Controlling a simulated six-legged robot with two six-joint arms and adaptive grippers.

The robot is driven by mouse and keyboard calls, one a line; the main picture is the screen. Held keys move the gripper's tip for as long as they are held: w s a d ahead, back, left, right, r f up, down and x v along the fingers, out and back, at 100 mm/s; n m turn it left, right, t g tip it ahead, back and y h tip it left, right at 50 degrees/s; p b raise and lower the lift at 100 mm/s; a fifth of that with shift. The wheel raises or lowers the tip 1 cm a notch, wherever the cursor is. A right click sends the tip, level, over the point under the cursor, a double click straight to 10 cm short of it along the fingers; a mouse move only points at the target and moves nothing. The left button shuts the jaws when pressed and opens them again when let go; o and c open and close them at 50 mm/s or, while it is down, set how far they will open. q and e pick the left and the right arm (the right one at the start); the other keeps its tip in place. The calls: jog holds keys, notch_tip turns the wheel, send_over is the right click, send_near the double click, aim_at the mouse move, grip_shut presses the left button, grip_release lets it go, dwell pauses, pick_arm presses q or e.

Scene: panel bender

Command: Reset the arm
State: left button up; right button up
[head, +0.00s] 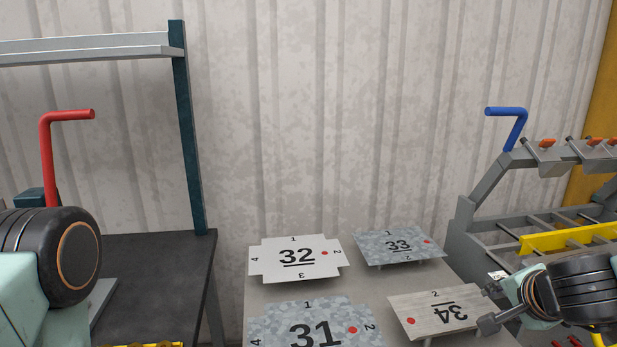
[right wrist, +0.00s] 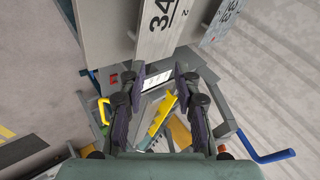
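My right gripper (head: 489,308) is at the lower right of the head view, at the right edge of the panel marked 34 (head: 420,314). In the right wrist view its two fingers (right wrist: 157,92) stand apart, with nothing held between them. There the panel marked 34 (right wrist: 145,40) shows beyond the fingertips; I cannot tell whether they touch it. My left gripper is not in view; only part of my left arm shows at the left of the head view.
Panels 31 (head: 270,326), 32 (head: 272,257) and 33 (head: 375,244) lie on the grey table. A rack with a blue handle (head: 517,128) stands at right. A dark table (head: 150,265) with a red handle (head: 46,160) and a shelf (head: 90,47) are at left.

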jog(key=s+a+f+n+g+b, duration=0.1)
jog(key=s+a+f+n, duration=0.2)
jog(key=f, duration=0.3)
jog(key=s+a+f+n+g+y+b, duration=0.1)
jog(key=s+a+f+n, duration=0.2)
jog(key=f, duration=0.3)
jog(key=s+a+f+n+g+b, duration=0.1)
jog(key=s+a+f+n, duration=0.2)
jog(key=f, duration=0.3)
pick_arm(q)
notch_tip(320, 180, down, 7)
jog(key=b, duration=0.3)
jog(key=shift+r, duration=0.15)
pick_arm(e)
jog(key=s+a+f+n+g, duration=0.2)
jog(key=s+f+n, duration=0.1)
jog(key=s+f, duration=0.4)
jog(key=s+a+f+n+g+y, duration=0.1)
jog(key=s+a+f+n+g, duration=0.1)
jog(key=s+f, duration=0.6)
jog(key=s+a+g, duration=0.1)
jog(key=s, duration=0.4)
jog(key=shift+s+a+n+g, duration=0.3)
jog(key=shift+a+n, duration=0.05)
jog(key=shift+n, duration=0.05)
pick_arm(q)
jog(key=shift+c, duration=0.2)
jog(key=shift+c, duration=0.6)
